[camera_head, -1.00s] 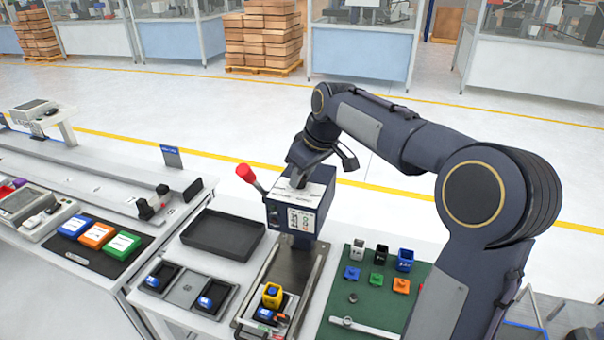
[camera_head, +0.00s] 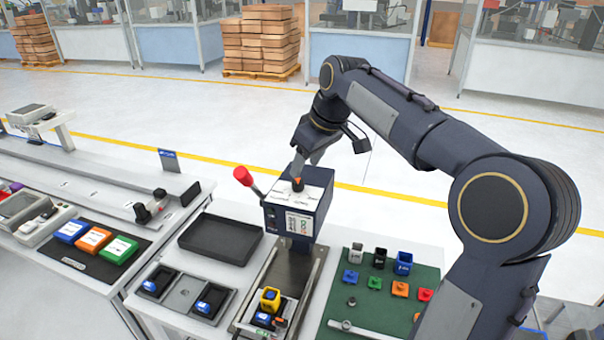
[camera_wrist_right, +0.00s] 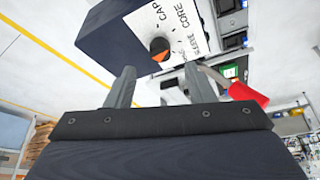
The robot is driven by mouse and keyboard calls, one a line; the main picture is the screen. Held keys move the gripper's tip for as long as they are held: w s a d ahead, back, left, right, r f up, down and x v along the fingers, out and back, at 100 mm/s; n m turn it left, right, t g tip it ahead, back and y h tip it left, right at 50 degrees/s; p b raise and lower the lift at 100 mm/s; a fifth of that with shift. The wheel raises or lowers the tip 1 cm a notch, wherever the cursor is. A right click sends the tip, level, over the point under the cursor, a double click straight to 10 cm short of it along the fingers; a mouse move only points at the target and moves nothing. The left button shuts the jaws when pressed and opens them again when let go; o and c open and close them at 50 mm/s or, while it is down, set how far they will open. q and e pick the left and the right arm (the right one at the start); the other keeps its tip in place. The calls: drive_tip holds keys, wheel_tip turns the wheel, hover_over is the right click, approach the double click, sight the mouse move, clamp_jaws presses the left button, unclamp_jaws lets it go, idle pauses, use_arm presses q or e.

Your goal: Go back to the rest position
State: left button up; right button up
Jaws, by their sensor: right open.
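My right gripper (camera_head: 300,168) is open and empty, just above the top of the dark press-like machine (camera_head: 297,219). In the right wrist view the two grey fingers (camera_wrist_right: 160,76) stand apart with nothing between them. The machine's white top plate, lettered CAP, CORE and SLEEVE, shows there beyond the fingertips, with a round black and orange knob (camera_wrist_right: 160,49). The knob also shows in the head view (camera_head: 297,184), just below the fingers. My left gripper is not in view.
A red-ended lever (camera_head: 243,176) sticks out at the machine's left. A black tray (camera_head: 221,239) lies left of it. A green mat (camera_head: 378,285) with small coloured parts lies to the right. A yellow part (camera_head: 270,299) sits at the machine's front.

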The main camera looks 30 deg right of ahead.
drive_tip(key=shift+v, duration=1.15)
drive_tip(key=s+a+f+m, duration=0.1)
drive_tip(key=s+a+f, duration=0.3)
drive_tip(key=s, duration=0.4)
drive_tip(key=s+a+f+m+y, duration=0.1)
drive_tip(key=s+a+f+m, duration=0.1)
drive_tip(key=s+a+f, duration=0.2)
drive_tip(key=s+a+f+m+t+y, duration=0.1)
drive_tip(key=s+a+f, duration=0.3)
drive_tip(key=s+f, duration=0.5)
drive_tip(key=s+m, duration=0.1)
drive_tip(key=s, duration=0.3)
drive_tip(key=shift+s+a, duration=0.3)
drive_tip(key=shift+a, duration=0.1)
